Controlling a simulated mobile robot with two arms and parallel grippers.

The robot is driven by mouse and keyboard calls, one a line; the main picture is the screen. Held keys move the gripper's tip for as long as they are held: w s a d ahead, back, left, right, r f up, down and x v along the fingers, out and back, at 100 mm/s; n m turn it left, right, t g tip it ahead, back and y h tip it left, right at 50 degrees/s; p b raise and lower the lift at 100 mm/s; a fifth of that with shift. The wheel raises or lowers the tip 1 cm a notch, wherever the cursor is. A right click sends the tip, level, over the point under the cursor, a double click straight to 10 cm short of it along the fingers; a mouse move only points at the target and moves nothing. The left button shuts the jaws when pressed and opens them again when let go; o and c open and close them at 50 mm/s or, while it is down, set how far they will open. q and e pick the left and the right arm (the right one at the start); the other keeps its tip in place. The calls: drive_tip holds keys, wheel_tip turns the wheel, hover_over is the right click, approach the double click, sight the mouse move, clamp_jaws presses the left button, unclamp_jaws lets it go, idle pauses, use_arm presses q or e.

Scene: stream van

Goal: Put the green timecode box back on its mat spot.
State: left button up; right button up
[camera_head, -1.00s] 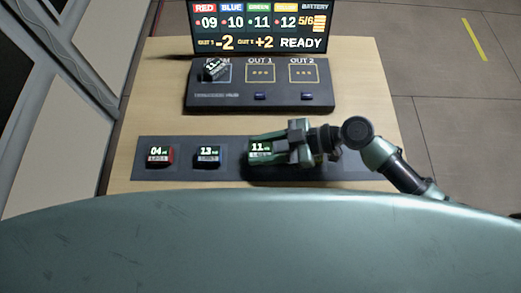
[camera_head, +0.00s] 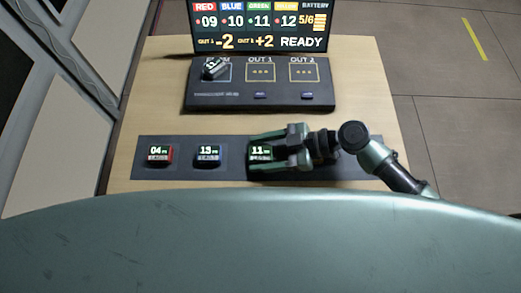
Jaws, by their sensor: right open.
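The green timecode box (camera_head: 260,153), its screen reading 11, sits on the dark mat (camera_head: 225,174), third from the left. My right gripper (camera_head: 257,152) comes in from the right with its jaws open. One finger lies on the far side of the box and one on the near side. Whether either finger touches the box I cannot tell. The fingers hide part of the box's edges. My left gripper is not in view.
A red box (camera_head: 160,154) and a blue box (camera_head: 208,154) stand on the mat to the left. Behind is a dark hub (camera_head: 270,100) with another box (camera_head: 214,69) tilted on its left slot. A status screen (camera_head: 260,27) stands at the back. Bare wood lies between mat and hub.

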drive_tip(key=shift+r+p, duration=0.3)
drive_tip(key=b+v, duration=0.1)
drive_tip(key=v, duration=0.4)
drive_tip(key=b+v, duration=0.2)
drive_tip(key=v, duration=0.4)
drive_tip(key=shift+d+f, duration=0.15)
drive_tip(key=shift+d, duration=0.35)
